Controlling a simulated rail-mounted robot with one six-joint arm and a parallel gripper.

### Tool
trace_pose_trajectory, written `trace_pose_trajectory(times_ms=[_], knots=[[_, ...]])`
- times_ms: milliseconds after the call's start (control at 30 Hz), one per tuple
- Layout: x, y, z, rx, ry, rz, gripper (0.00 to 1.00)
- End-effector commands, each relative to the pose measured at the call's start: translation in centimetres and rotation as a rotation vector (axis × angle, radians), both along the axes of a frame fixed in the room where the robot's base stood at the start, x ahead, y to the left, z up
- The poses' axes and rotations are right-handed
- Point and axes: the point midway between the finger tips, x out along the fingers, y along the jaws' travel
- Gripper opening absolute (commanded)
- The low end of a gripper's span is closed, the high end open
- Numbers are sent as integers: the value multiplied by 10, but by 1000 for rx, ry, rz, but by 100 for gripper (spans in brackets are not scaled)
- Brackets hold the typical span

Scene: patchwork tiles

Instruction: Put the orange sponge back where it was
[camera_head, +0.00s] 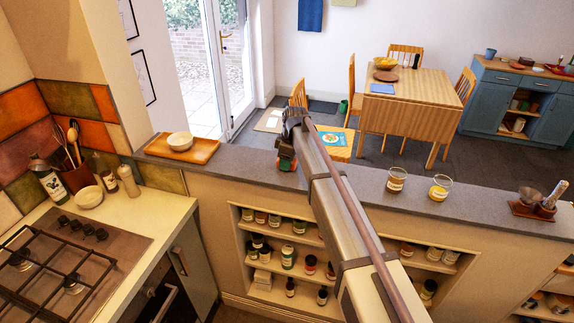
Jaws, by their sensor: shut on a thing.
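My arm reaches from the lower right up to the ledge, and my gripper (287,152) points down over the grey ledge left of the middle. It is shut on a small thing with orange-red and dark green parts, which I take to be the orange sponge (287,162). The sponge is small in the picture and partly hidden by the gripper. It is at or just above the ledge top (240,164); I cannot tell whether it touches.
On the ledge, a wooden tray (155,151) with a white bowl (180,141) stands left. Two jars (396,179) (440,187) and a mortar set (538,203) stand right. Shelves with jars (288,257) lie below. A hob (60,262) is lower left. The ledge between tray and gripper is clear.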

Motion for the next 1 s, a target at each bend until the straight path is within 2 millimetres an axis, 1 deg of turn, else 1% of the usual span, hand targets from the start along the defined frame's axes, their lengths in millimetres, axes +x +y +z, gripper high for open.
trace_pose_trajectory(times_ms=[133, 167, 400, 433, 667, 767, 867, 967, 1000], knots=[[0, 0, -4, 0, 0, 0, 29], [0, 0, -4, 0, 0, 0, 49], [0, 0, -3, 0, 0, 0, 72], [0, 0, -3, 0, 0, 0, 73], [0, 0, -1, 0, 0, 0, 73], [0, 0, 7, 0, 0, 0, 73], [-1, -2, 24, 0, 0, 0, 73], [-1, -5, 49, 0, 0, 0, 73], [-2, -7, 60, 0, 0, 0, 73]])
